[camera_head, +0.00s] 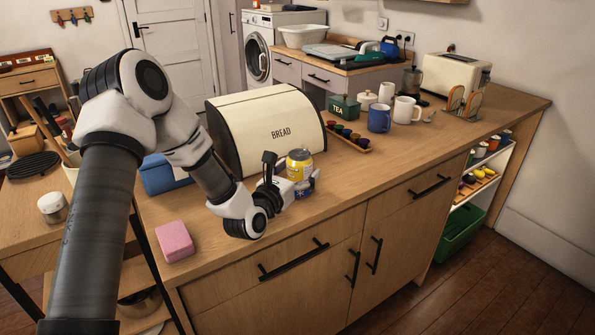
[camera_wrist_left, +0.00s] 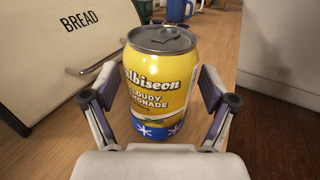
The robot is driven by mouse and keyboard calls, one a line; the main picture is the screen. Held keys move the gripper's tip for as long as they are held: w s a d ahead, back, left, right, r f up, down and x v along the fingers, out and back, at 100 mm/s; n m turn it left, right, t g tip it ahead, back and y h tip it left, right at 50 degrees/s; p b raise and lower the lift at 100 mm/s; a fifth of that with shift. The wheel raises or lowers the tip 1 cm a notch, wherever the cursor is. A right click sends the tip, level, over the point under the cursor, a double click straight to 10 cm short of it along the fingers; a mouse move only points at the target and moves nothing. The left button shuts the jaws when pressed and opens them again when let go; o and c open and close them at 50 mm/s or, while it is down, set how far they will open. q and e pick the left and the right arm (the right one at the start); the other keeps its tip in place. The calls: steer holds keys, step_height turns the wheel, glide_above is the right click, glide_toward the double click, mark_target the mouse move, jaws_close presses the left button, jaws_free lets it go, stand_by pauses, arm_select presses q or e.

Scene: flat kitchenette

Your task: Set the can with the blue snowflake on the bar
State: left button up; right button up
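The can (camera_head: 300,163) is yellow, with a grey top and a blue band with white snowflakes at its bottom. It is upright near the front edge of the wooden counter. The same can (camera_wrist_left: 160,85) fills the middle of the left wrist view, with "Cloudy Lemonade" lettering. My left gripper (camera_wrist_left: 161,90) has one finger on each side of the can, close to its walls. I cannot tell whether the fingers press on it. In the head view the left gripper (camera_head: 290,187) partly covers the can's lower part. My right gripper is not in view.
A bread box (camera_head: 265,128) stands just behind the can on the counter (camera_head: 385,160). A pink sponge-like block (camera_head: 175,241) lies to the left. Counter right of the can is clear.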

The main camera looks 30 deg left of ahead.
arm_select(q)
steer(key=shift+s+r, duration=0.1)
steer(key=shift+r, duration=0.15)
steer(key=s, duration=1.1)
steer(key=shift+s+d, duration=0.15)
steer(key=shift+d, duration=0.25)
steer(key=shift+s+d, duration=0.1)
steer(key=shift+s, duration=0.2)
